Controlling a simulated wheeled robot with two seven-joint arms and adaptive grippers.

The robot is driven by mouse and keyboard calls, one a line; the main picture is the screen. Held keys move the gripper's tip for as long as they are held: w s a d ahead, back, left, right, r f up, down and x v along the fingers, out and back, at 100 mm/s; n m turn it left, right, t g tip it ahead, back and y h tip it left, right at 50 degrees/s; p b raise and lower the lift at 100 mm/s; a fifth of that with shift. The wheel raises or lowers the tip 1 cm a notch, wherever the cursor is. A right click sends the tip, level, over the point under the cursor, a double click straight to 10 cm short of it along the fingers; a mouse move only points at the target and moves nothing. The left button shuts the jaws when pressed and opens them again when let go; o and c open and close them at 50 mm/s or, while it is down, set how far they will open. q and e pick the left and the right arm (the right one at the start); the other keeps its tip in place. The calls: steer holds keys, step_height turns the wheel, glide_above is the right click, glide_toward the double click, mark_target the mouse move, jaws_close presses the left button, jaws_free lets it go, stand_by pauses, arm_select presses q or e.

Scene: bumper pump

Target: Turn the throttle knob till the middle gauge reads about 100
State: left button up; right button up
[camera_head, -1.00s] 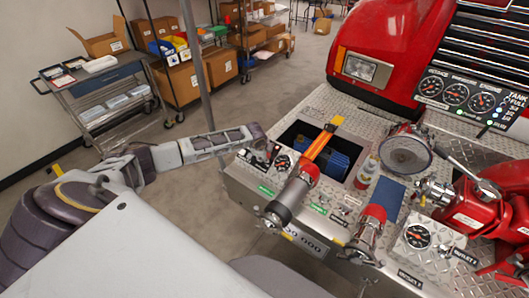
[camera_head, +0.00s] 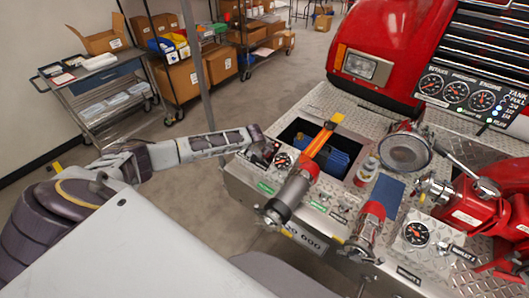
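The gauge panel stands at the upper right with three round dials in a row. The middle gauge (camera_head: 456,93) has a black face and red markings; its exact reading is too small to tell. My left arm comes in from the left, and my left gripper (camera_head: 261,151) is at the left end of the metal bumper panel, just left of a small round gauge (camera_head: 283,160). The gripper's dark fingers are small and foreshortened, so I cannot tell whether they are open or shut. I cannot make out the throttle knob; the gripper may hide it. My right gripper is not in view.
A grey cart (camera_head: 98,92) and shelves are behind; the floor between is clear.

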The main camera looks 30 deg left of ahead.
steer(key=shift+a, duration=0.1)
arm_select(q)
steer(key=o, duration=1)
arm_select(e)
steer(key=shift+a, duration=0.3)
arm_select(q)
steer(key=shift+v, duration=6)
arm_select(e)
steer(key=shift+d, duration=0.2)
arm_select(q)
steer(key=shift+s+d+f, duration=0.1)
steer(key=shift+s, duration=0.05)
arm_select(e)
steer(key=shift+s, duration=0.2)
